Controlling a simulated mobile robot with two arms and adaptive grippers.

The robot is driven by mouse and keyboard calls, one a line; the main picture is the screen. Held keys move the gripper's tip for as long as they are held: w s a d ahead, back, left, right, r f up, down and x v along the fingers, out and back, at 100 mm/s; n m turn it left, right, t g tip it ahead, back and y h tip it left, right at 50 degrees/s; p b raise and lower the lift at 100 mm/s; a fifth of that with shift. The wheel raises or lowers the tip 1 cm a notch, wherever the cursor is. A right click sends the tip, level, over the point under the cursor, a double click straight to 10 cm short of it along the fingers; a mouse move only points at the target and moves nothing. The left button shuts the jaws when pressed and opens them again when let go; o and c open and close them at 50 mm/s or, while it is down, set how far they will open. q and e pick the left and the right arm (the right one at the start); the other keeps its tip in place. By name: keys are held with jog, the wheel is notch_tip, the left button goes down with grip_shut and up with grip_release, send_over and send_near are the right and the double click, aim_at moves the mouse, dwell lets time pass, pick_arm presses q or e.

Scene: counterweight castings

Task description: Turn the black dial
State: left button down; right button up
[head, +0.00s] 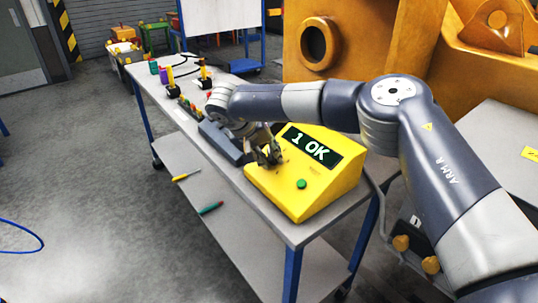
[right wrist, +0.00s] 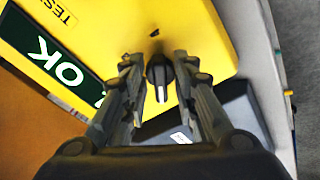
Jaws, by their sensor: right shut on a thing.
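The yellow tester box (head: 318,185) stands on the near end of the grey bench, its dark display (head: 310,147) reading "1 OK". A green button (head: 301,184) sits on its sloped face. My right gripper (head: 270,158) reaches down to the left part of that face. A pale line shows on the dial. In the head view the fingers mostly hide the dial. My left gripper is not in view.
A dark grey case (head: 222,141) lies beside the tester. Several small coloured items and two yellow-handled tools (head: 171,80) stand farther back on the bench (head: 150,92). Screwdrivers lie on the lower shelf (head: 235,235). Large orange castings (head: 345,45) stand behind.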

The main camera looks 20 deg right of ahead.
jog(key=m, duration=0.5)
jog(key=shift+w+a+f+m+h+b, duration=0.1)
jog(key=shift+a+m+h+b, duration=0.05)
jog(key=shift+m+h+b, duration=0.2)
jog(key=m, duration=0.3)
jog(key=m+g, duration=0.1)
jog(key=m, duration=0.2)
jog(key=shift+w+a+m+h+b, duration=0.1)
jog(key=shift+w+m+h+b, duration=0.1)
jog(key=shift+m+h+b, duration=0.1)
jog(key=m, duration=0.5)
jog(key=shift+w+m+g, duration=0.15)
jog(key=shift+m+g, duration=0.1)
jog(key=shift+g, duration=0.15)
jog(key=m, duration=0.5)
jog(key=shift+w+m+g, duration=0.15)
jog(key=shift+m+g, duration=0.15)
jog(key=shift+m, duration=0.4)
jog(key=o, duration=0.7)
